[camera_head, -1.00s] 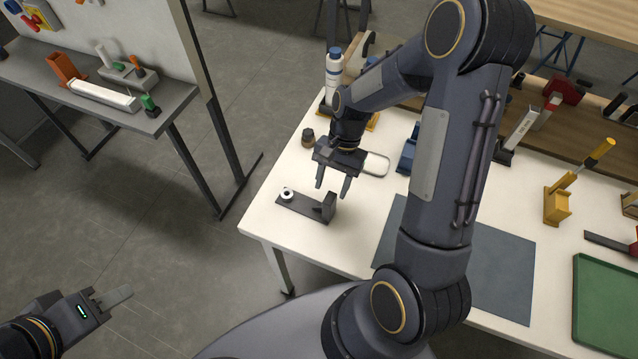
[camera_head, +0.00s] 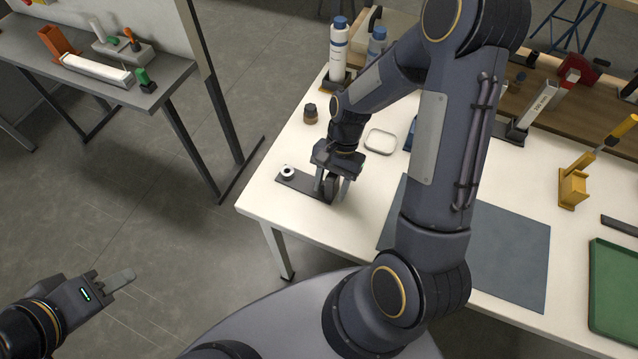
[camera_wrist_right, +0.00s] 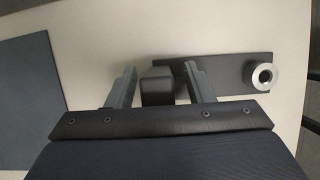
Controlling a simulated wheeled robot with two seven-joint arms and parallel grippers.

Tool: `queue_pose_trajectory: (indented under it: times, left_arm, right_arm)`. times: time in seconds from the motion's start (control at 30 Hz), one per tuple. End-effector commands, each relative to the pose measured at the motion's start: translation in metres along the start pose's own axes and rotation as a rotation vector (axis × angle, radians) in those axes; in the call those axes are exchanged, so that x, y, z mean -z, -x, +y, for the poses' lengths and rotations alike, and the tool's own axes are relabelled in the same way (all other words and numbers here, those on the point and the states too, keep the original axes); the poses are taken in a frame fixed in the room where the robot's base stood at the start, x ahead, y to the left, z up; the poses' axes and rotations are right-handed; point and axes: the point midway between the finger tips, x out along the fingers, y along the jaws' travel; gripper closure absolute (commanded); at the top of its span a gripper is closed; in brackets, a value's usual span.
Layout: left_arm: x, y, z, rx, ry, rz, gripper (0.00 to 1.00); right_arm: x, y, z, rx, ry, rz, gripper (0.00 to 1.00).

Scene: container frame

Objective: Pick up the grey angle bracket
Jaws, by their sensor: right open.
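The grey angle bracket (camera_head: 299,183) lies near the left corner of the white table. It has a flat dark base plate and a short upright at its right end, with a light metal ring (camera_head: 287,172) on the plate's left end. My right gripper (camera_head: 332,189) is open and points down, its fingers either side of the upright. In the right wrist view the bracket's upright (camera_wrist_right: 157,88) stands between the two fingers (camera_wrist_right: 160,72), with visible gaps. My left gripper (camera_head: 115,280) is away over the floor at lower left, seen from the side.
A blue-grey mat (camera_head: 490,255) lies to the right, with a green tray (camera_head: 615,290) beyond. The table edge is close to the bracket.

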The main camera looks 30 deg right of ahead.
Motion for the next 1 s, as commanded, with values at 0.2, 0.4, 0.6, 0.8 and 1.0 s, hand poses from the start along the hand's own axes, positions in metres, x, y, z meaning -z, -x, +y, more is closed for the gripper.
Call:
queue_pose_trajectory:
  times: [0.2,0.4,0.6,0.8,1.0]
  left_arm:
    - [0.000,0.000,0.000,0.000,0.000,0.000,0.64]
    - [0.000,0.000,0.000,0.000,0.000,0.000,0.64]
    - [0.000,0.000,0.000,0.000,0.000,0.000,0.64]
    - [0.002,0.004,0.002,0.000,0.000,0.000,0.64]
    - [0.010,0.020,0.009,0.000,0.000,0.000,0.64]
  right_arm:
    - [0.000,0.001,0.000,0.000,0.000,0.000,0.79]
    - [0.000,0.001,0.000,0.000,0.000,0.000,1.00]
    - [0.000,0.001,0.000,0.001,0.000,0.000,1.00]
    - [-0.002,0.005,0.000,0.001,0.000,0.001,1.00]
    - [-0.011,0.026,0.000,0.001,0.000,0.000,1.00]
